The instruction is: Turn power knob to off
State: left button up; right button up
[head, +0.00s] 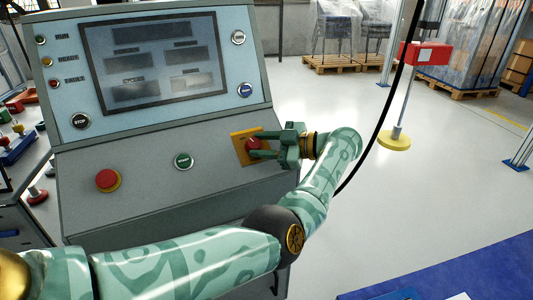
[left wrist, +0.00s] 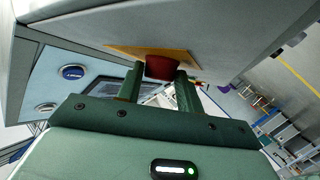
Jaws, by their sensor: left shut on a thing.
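The power knob (head: 252,144) is red and sits on a yellow plate (head: 240,151) at the right of the grey console's sloped panel. My left gripper (head: 258,146) reaches it from the right, its fingers on either side of the knob. In the left wrist view the red knob (left wrist: 160,67) lies between the two green fingertips (left wrist: 159,80), below the yellow plate. The gripper is shut on the knob. The knob's markings and exact angle are too small to tell. My right gripper is in neither view.
The console (head: 150,200) also bears a red emergency button (head: 108,180), a green button (head: 183,160), a STOP button (head: 80,121) and a screen (head: 155,65). A black cable (head: 385,125) hangs right of my arm. Open floor (head: 440,160) lies to the right.

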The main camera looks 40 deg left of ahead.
pick_arm(q)
jog(key=shift+w+n+g+h+b, duration=0.1)
jog(key=shift+n+g+h+b, duration=0.3)
jog(key=shift+n+b, duration=0.1)
jog(key=o, duration=1)
jog(key=shift+a, duration=0.1)
